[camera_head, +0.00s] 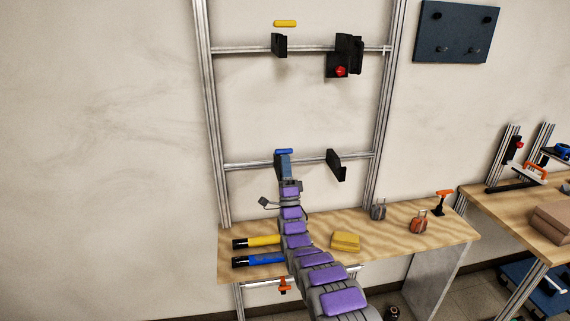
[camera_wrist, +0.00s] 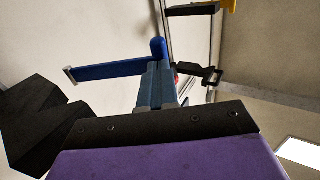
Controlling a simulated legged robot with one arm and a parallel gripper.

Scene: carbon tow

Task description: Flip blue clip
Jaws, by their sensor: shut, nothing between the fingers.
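The blue clip (camera_head: 284,151) is at the lower rail of the metal frame. In the wrist view it is a long blue bar (camera_wrist: 110,70) with a rounded blue end (camera_wrist: 158,47), lying nearly level. My gripper (camera_head: 283,160) is directly below the clip in the head view. In the wrist view its blue-grey fingers (camera_wrist: 157,80) are shut and empty, close under the clip's rounded end. I cannot tell whether they touch it. My gripper hides what lies behind it on the rail.
A black bracket (camera_head: 336,165) sits to the right on the lower rail. A yellow clip (camera_head: 285,23) and black brackets are on the upper rail. The wooden table (camera_head: 395,240) below holds yellow and blue tubes (camera_head: 257,242) and a yellow block (camera_head: 345,241).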

